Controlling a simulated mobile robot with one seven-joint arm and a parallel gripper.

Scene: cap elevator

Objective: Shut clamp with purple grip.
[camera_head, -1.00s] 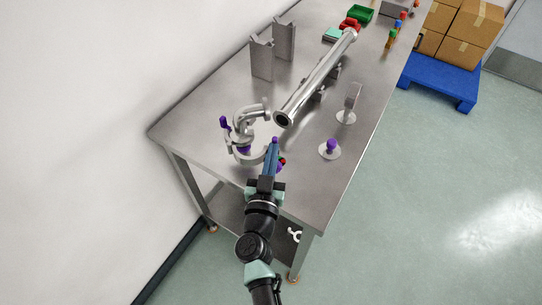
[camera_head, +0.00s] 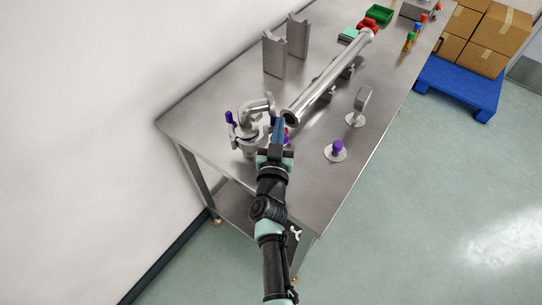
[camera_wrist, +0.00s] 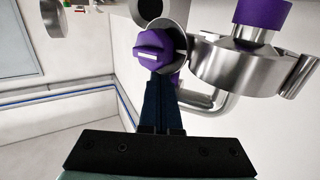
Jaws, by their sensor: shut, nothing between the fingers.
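The silver clamp (camera_head: 248,133) stands near the table's left front corner, with a purple grip (camera_head: 229,117) on its left side. More purple shows just right of my gripper (camera_head: 279,121), which is at the clamp's right side. In the wrist view, my gripper (camera_wrist: 157,80) is shut and empty, its blue fingers pointing at a purple knob (camera_wrist: 153,48) in front of a round metal rim. Whether they touch it I cannot tell. The clamp's metal body (camera_wrist: 232,68) is at right, with another purple part (camera_wrist: 263,13) above. My fingers and wrist hide part of the clamp.
Two upright metal brackets (camera_head: 274,55) stand at back left. A purple-knobbed disc (camera_head: 337,152) and a metal stand (camera_head: 361,105) are to the right. The front right tabletop is bare.

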